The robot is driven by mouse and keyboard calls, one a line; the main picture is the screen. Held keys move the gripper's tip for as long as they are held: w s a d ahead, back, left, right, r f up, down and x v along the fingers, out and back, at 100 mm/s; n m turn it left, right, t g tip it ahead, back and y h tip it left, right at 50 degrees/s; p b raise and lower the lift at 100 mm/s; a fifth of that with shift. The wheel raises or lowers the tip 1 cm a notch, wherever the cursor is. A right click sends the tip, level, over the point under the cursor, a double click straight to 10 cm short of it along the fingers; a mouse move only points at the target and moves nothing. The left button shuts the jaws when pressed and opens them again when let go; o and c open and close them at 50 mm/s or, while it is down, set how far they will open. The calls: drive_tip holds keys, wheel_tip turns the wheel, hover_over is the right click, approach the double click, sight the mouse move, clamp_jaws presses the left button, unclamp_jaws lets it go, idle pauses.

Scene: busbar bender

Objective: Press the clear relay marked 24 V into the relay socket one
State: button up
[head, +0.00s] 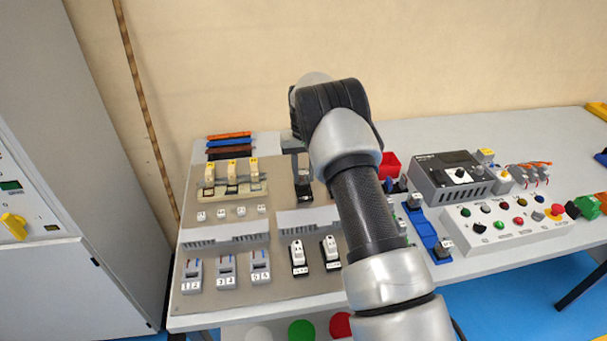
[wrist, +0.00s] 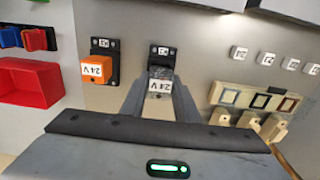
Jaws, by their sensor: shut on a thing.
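The clear relay with a white 24 V label (wrist: 160,86) is between the fingers of my gripper (wrist: 160,78) in the wrist view. My gripper is shut on it. The relay is at the black relay socket (wrist: 162,53), whose small white tag is upside down and looks like K1. I cannot tell whether the relay is fully seated or just above the socket. To its left, an orange relay marked 24 V (wrist: 96,69) sits in a second black socket (wrist: 105,45). In the head view my gripper (head: 301,168) points down at the panel, and the relay cannot be made out.
A red bin (wrist: 28,82) stands left of the sockets in the wrist view. A beige holder (wrist: 258,101) with several modules is on the right. Grey cable ducts (head: 222,236) cross the panel (head: 215,296). A grey control box (head: 455,179) stands to the right.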

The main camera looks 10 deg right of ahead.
sight(304, 172)
drive_tip(key=shift+f+b, duration=0.8)
drive_tip(key=shift+f, duration=0.45)
drive_tip(key=o, duration=1.2)
wheel_tip(304, 172, up, 17)
drive_tip(key=shift+r+p, duration=0.2)
drive_tip(key=shift+p, duration=0.4)
